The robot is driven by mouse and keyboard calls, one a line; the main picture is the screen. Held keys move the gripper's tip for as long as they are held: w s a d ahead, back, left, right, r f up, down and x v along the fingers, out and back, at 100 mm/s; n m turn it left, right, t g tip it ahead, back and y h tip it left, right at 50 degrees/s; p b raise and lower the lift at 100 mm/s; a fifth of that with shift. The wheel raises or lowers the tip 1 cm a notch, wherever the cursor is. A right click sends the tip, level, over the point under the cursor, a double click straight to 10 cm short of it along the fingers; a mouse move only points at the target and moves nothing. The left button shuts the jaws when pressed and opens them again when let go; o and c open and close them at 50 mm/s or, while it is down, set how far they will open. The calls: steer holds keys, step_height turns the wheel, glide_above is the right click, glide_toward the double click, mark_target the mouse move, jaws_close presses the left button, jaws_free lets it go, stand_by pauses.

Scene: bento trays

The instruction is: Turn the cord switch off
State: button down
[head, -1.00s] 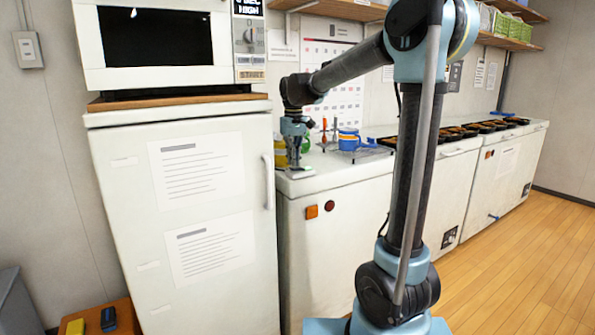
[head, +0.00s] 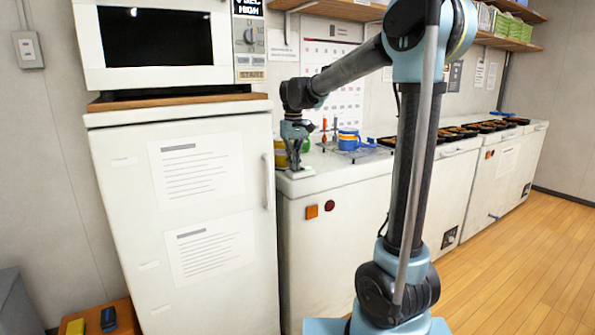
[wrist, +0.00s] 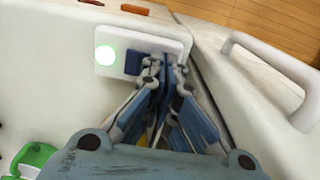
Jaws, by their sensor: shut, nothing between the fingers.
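The cord switch (wrist: 116,50) is a white plate lying on the white counter top near its front edge, in the upper middle of the wrist view. It has a round, glowing pale green lamp (wrist: 105,55) and a dark blue rocker (wrist: 133,63). My gripper (wrist: 157,66) is shut and empty, with its fingertips over the plate just right of the rocker. I cannot tell whether they touch it. The fingers hide part of the plate's right side. In the head view, my gripper (head: 295,165) points down at the counter's left front corner.
The fridge handle (wrist: 270,70) stands close on the right in the wrist view. A green mug (wrist: 35,158) is at lower left. The wooden floor (head: 500,260) is clear.

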steer(key=shift+r, duration=3.45)
steer(key=shift+d, duration=0.1)
steer(key=s+d+f+m+t, duration=0.1)
steer(key=s+d+f+m, duration=0.1)
steer(key=s+d+f, duration=0.7)
steer(key=s+d+f+m+t, duration=0.1)
steer(key=s+d+f+m, duration=0.3)
steer(key=s+d, duration=0.8)
steer(key=s+d+f, duration=0.3)
steer(key=s+f, duration=0.6)
steer(key=f, duration=0.2)
steer(key=shift+f+m, duration=0.25)
steer(key=shift+m, duration=0.05)
